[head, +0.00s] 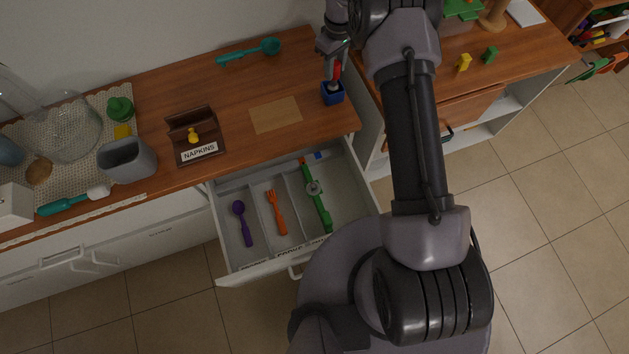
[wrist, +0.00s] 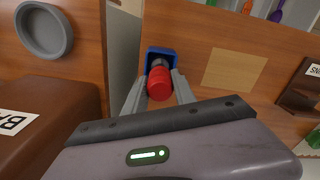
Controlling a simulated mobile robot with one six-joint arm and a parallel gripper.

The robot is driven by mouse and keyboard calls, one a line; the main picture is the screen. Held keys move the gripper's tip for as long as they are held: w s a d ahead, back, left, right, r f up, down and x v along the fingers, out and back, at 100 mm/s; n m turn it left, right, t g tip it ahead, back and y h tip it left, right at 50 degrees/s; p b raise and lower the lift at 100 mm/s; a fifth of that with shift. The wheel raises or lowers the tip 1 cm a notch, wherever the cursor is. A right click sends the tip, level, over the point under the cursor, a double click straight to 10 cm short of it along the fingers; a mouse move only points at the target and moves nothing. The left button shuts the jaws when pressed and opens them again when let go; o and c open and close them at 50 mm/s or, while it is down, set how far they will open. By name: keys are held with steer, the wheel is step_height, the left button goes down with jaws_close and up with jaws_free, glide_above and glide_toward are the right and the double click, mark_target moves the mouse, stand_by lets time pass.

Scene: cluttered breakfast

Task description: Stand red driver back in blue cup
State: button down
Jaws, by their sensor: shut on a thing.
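The red driver (head: 337,71) is upright, with its red handle (wrist: 159,84) between the fingers of my gripper (wrist: 158,92). My gripper (head: 333,62) is shut on the handle from above. The blue cup (head: 333,95) stands on the wooden counter near its right front corner. In the wrist view the blue cup (wrist: 161,53) shows behind the driver's grey lower part. The driver's lower end appears at or inside the cup's mouth; its tip is hidden, so I cannot tell how deep it is.
A tan mat (head: 276,115) lies left of the cup, with a napkin holder (head: 191,137) beyond. An open drawer (head: 340,190) holding utensils juts out below the counter. A gap separates this counter from the right one. A teal ladle (head: 248,52) lies at the back.

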steer(key=shift+f+b, duration=0.6)
steer(key=shift+f, duration=0.3)
steer(key=c, duration=0.9)
jaws_free()
steer(key=shift+c, duration=0.2)
